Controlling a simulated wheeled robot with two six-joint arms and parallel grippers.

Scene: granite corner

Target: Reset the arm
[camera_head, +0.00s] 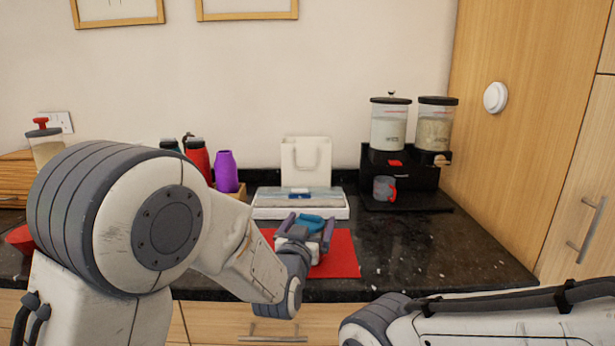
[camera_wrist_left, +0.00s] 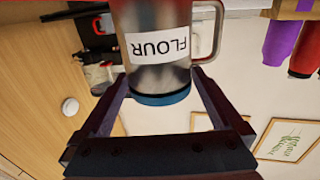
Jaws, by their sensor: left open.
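My left gripper (camera_head: 309,222) is open over the red mat (camera_head: 343,255) on the dark counter. In the head view a blue piece (camera_head: 312,223) shows between its fingers. In the left wrist view the left gripper's fingers (camera_wrist_left: 160,80) are spread on either side of the blue end of a metal canister (camera_wrist_left: 165,75) labelled FLOUR, which appears upside down with a handle at the right. I cannot tell whether the fingers touch it. My right gripper is out of view; only part of my right arm shows at the lower right.
A white box (camera_head: 299,212) and a white bag (camera_head: 306,163) stand behind the mat. A purple bottle (camera_head: 226,172) and a red bottle (camera_head: 198,157) are to the left. A black dispenser stand (camera_head: 405,178) with a grey mug (camera_head: 383,188) is at the right. Counter right of the mat is clear.

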